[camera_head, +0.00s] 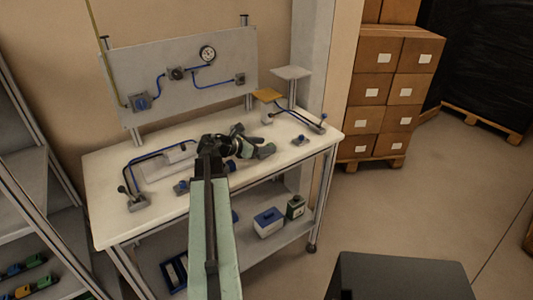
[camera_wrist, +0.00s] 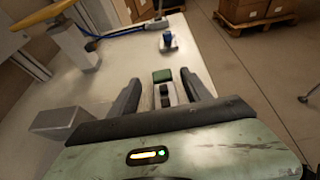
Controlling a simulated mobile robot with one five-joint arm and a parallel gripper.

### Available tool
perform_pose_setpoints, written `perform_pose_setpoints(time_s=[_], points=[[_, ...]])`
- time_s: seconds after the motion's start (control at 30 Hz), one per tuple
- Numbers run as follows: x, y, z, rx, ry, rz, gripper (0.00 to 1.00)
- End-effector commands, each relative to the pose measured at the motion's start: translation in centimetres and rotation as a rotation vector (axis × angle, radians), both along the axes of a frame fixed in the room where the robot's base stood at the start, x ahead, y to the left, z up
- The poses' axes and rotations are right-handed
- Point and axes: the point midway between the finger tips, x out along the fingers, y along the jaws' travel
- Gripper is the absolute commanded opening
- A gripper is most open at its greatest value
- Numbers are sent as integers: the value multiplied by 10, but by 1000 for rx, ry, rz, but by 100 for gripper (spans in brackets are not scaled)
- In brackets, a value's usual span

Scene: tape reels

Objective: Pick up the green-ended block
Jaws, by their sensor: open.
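The green-ended block shows in the wrist view as a small piece with a green end (camera_wrist: 162,76), and a dark part and a pale part nearer the camera. It lies on the pale bench top between my two spread fingers. My gripper (camera_wrist: 161,88) is open, with a finger on either side of the block and no clear contact. In the head view my gripper (camera_head: 254,141) is low over the right half of the bench (camera_head: 110,190). I cannot make out the block there; my gripper and arm cover that area.
A blue-knobbed fitting (camera_wrist: 168,41) stands beyond the block, near the bench's right edge. A yellow-topped stand (camera_head: 267,95) and a lever with blue hose (camera_head: 310,122) are at the back right. A grey block (camera_wrist: 60,122) is left of my gripper. A gauge panel (camera_head: 185,75) stands behind.

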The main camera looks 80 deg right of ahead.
Motion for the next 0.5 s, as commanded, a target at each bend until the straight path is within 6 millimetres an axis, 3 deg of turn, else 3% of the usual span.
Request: perform_pose_setpoints(time_s=[0.1, 0.2, 0.4, 0.43, 0.5], points=[[-16, -12, -17, 0, 0, -3, 56], [-25, -23, -20, 0, 0, -3, 56], [-27, -24, -18, 0, 0, -1, 56], [-28, -24, -18, 0, 0, -1, 54], [-28, -24, -18, 0, 0, -1, 34]])
